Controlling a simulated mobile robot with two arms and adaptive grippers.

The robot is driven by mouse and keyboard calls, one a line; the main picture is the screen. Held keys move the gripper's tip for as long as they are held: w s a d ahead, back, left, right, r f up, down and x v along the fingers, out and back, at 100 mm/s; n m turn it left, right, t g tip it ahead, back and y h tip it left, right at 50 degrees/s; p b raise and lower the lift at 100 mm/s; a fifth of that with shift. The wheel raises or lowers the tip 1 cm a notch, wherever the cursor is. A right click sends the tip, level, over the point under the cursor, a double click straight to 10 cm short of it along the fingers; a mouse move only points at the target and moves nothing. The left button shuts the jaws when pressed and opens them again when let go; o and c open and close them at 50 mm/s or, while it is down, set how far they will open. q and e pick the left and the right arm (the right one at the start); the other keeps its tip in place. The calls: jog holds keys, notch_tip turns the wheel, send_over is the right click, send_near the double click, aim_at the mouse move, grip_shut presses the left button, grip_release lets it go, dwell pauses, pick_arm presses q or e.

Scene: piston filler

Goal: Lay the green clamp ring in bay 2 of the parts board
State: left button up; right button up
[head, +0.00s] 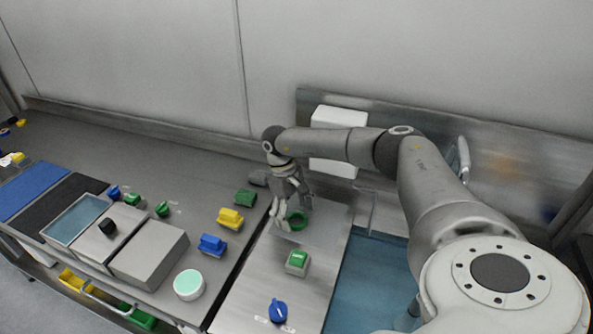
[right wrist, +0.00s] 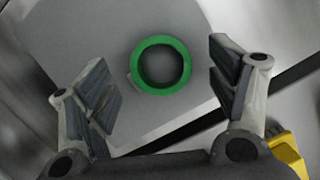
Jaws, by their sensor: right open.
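The green clamp ring (head: 298,227) lies flat on a light grey surface toward the back of the right-hand steel bench top. In the right wrist view the ring (right wrist: 160,91) lies between and beyond the spread fingers of my right gripper (right wrist: 163,78), with clear space on both sides. My right gripper (head: 291,208) is open and empty, pointing down just above the ring and partly covering it in the head view. My left gripper does not show. I cannot pick out the parts board or its bay 2 with certainty.
A green block (head: 297,262) and a blue knob (head: 278,311) sit in front of the ring. Blue (head: 212,244), yellow (head: 230,218) and green (head: 245,197) parts stand to the left. A white round tub (head: 188,285) stands near the front edge. A white box (head: 338,118) is behind my arm.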

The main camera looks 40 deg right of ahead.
jog(key=shift+s+f, duration=0.1)
jog(key=shift+f, duration=0.3)
jog(key=shift+c, duration=0.3)
jog(key=c, duration=1.1)
jog(key=shift+r, duration=0.15)
